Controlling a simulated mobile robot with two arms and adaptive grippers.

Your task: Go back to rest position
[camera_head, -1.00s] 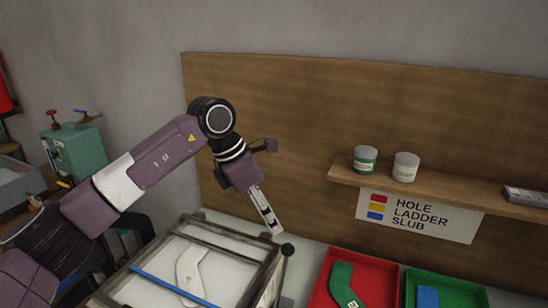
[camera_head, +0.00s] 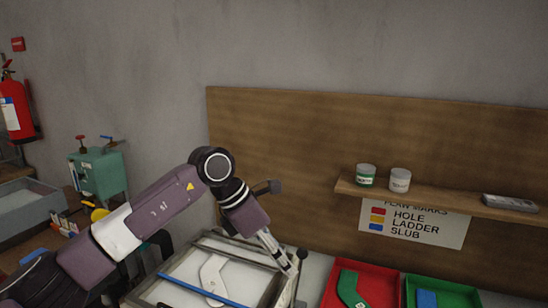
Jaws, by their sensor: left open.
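My left arm comes in from the left, and its gripper (camera_head: 284,262) points down over the right rear part of a metal-framed light box (camera_head: 180,262). The gripper is open and I see nothing between its fingers. A white sock form (camera_head: 212,274) lies in the frame to the left of the gripper, apart from it. A blue bar (camera_head: 190,287) crosses the front of the frame. My right gripper is not in view.
A red tray (camera_head: 384,282) with a green sock and a green tray (camera_head: 462,290) stand to the right. A shelf (camera_head: 440,199) with two jars sticks out from the wooden board (camera_head: 290,140). A green machine (camera_head: 100,172) and a fire extinguisher (camera_head: 17,112) are at the left.

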